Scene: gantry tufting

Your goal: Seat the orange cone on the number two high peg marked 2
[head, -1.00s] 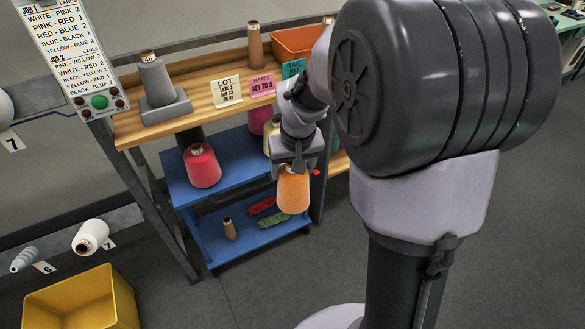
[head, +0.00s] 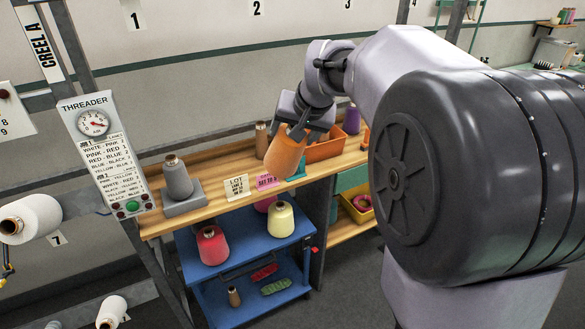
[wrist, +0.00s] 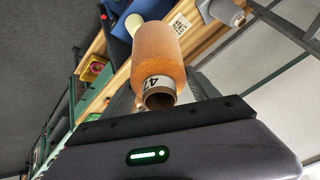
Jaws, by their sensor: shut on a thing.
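The orange cone (head: 285,154) is in my gripper (head: 304,130), tilted and raised in front of the wooden bench. In the wrist view the cone (wrist: 158,50) points its open tube end (wrist: 159,92) with a partly readable label toward the camera. My gripper is shut on the cone near that tube end. The number 2 sign (head: 256,8) is on the far wall, at the top of the head view. No peg shows beneath it in the picture.
The wooden bench (head: 212,206) holds a grey cone (head: 177,179) and an orange bin (head: 326,147). A blue cart (head: 262,243) below holds a red cone (head: 211,245) and a yellow cone (head: 280,219). A white cone (head: 30,219) hangs at left near sign 7.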

